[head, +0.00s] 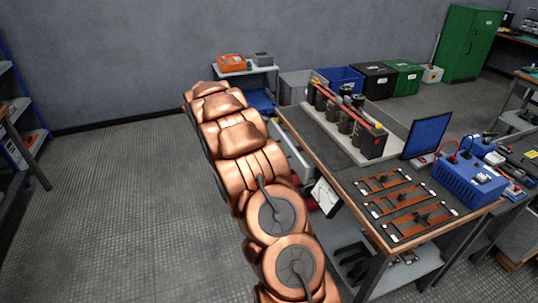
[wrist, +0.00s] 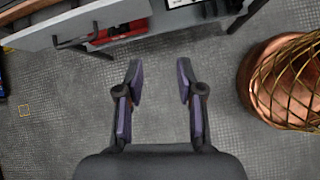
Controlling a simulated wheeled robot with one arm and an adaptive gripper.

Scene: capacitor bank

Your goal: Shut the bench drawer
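The bench (head: 318,148) has a wooden-edged top in the head view. A light grey drawer (head: 296,158) shows beneath its left edge and appears to stick out past it, partly hidden by my copper arm. In the wrist view the drawer's grey front (wrist: 115,14) crosses the upper left, with a dark bar handle (wrist: 72,42) on it. My gripper (wrist: 160,72) is open and empty, its two fingers apart over the floor. The fingertips are below and right of the handle in that picture, apart from the drawer. My gripper is hidden in the head view.
Capacitors on a tray (head: 372,160), brown-barred boards (head: 397,205) and a blue power unit (head: 468,182) stand on the bench. A red object (wrist: 118,32) lies by the drawer front in the wrist view. The floor (head: 120,190) left of my arm is clear.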

